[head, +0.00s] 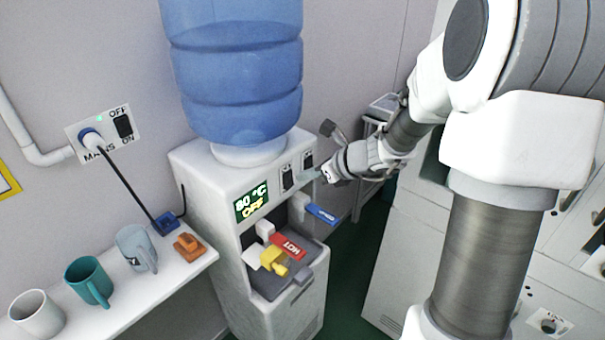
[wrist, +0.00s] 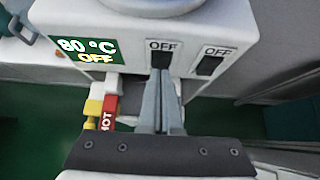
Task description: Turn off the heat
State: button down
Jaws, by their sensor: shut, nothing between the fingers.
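A white water dispenser (head: 215,180) with a blue bottle (head: 235,70) on top stands against the wall. Its display (head: 252,203) reads 80 °C and OFF. Two black rocker switches are on its front, a left switch (wrist: 160,53) and a right switch (wrist: 209,64), each with OFF above it in the wrist view. My gripper (wrist: 160,82) is shut and empty, its fingertips at the lower part of the left switch; I cannot tell whether they touch it. In the head view my gripper (head: 318,175) is beside the dispenser's switch panel.
A red HOT tap (head: 288,247) with a yellow piece (head: 273,262) and a blue tap (head: 321,214) stick out below the panel. A wall socket (head: 105,134) with a plugged cord is at left. Mugs stand on the white shelf (head: 190,272), near an orange object (head: 190,246).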

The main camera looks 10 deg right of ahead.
jog(key=w+r+p+v, duration=0.1)
jog(key=p+v, duration=0.1)
jog(key=v, duration=0.8)
jog(key=shift+s+a+r+p, duration=0.25)
jog(key=shift+r+p, duration=0.1)
jog(key=shift+r, duration=0.1)
